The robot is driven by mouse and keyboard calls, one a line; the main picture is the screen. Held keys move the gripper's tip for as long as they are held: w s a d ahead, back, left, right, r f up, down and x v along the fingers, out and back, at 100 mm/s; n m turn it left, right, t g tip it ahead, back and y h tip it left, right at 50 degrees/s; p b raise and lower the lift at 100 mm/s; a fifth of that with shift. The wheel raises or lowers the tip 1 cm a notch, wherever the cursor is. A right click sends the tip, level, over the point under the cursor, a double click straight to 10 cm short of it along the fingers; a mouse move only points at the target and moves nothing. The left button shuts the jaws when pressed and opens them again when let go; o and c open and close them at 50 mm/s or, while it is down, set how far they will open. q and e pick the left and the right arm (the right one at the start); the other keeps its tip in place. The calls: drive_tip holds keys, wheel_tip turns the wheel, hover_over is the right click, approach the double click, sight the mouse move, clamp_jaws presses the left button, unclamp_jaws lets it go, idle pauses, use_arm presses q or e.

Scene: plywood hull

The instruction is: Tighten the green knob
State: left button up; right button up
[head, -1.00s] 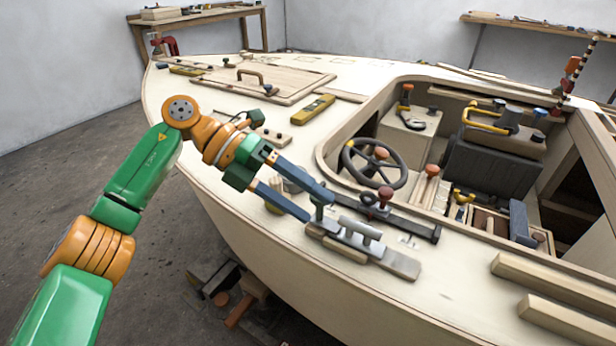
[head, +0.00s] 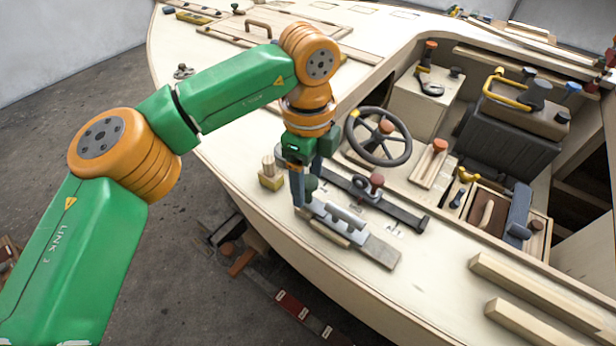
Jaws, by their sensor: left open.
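The green knob (head: 311,184) stands at the near-left end of a metal plate with a grey bar handle (head: 345,217) on the deck edge. My left gripper (head: 306,188) points down over it with its jaws open. One blue-grey finger is at the knob's left, and the other is behind it, partly hidden. The fingers appear to be on either side of the knob; I cannot tell whether they touch it. My right gripper is not in view.
A dark bar with a red-brown knob (head: 376,180) lies just behind the plate. A small wooden block (head: 270,176) is left of the gripper. The steering wheel (head: 379,137) and open cockpit are beyond. Wooden strips (head: 540,300) lie at right.

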use_arm(q)
drive_tip(key=shift+d+f, duration=0.1)
drive_tip(key=shift+f, duration=0.2)
clamp_jaws()
drive_tip(key=shift+m, duration=0.3)
